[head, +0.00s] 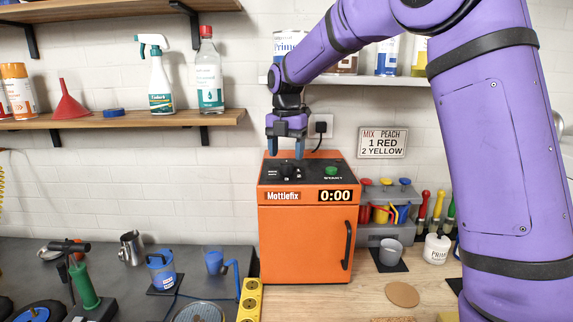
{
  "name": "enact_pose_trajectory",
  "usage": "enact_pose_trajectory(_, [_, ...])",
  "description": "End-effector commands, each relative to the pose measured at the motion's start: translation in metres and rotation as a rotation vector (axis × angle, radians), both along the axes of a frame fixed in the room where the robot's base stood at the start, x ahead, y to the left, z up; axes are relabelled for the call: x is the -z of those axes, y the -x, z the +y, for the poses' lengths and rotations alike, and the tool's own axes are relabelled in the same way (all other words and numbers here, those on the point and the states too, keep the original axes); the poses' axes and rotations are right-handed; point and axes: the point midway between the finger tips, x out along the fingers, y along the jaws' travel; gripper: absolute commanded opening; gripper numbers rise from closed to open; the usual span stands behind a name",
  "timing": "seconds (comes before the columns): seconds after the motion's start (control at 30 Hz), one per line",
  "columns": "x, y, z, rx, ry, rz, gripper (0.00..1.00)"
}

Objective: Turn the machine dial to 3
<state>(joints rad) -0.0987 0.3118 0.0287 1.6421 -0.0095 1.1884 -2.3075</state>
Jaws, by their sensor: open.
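The orange machine (306,235) stands on the bench, with a dark sloped control panel on top, a "Mottlefix" label and a display reading 0:00. The dial (287,171) is on the left half of the panel; it is small, and its setting and numbers are too small to read. A green start button (331,171) is on the right half. My gripper (286,156) is open and points down over the dial, its two blue fingers apart at the panel's back edge. Whether the fingers straddle or touch the dial I cannot tell.
Shelves with bottles (209,70) and a red funnel (68,101) are at the upper left. A grey cup (391,252) stands right of the machine, and a yellow power strip (250,300) lies at its front left. A socket with a plug (320,126) is behind.

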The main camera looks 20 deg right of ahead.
Motion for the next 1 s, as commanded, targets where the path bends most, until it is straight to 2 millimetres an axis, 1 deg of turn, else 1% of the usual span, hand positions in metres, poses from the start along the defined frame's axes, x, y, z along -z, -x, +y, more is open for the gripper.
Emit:
enact_pose_trajectory(0.03, [0.008,0.001,0.0,-0.001,0.001,0.003,0.65])
enact_pose_trajectory(0.1, [0.018,0.001,0.0,0.0,0.0,0.001,0.65])
enact_pose_trajectory(0.3, [0.035,0.0,0.0,0.002,0.001,0.001,0.65])
enact_pose_trajectory(0.43, [0.039,0.0,0.0,0.002,0.001,-0.001,0.65])
enact_pose_trajectory(0.63, [0.039,0.0,0.0,0.002,0.0,-0.001,0.65])
enact_pose_trajectory(0.67, [0.039,0.0,0.0,0.002,0.0,-0.001,0.6])
enact_pose_trajectory(0.7, [0.039,0.0,0.0,0.002,0.0,-0.001,0.51])
enact_pose_trajectory(0.77, [0.039,0.0,0.0,0.002,0.0,-0.001,0.37])
enact_pose_trajectory(0.8, [0.039,0.0,0.0,0.002,0.0,-0.001,0.28])
enact_pose_trajectory(0.87, [0.039,0.0,0.0,0.002,0.0,-0.001,0.16])
enact_pose_trajectory(1.0, [0.039,0.0,0.0,0.004,0.0,-0.001,0.16])
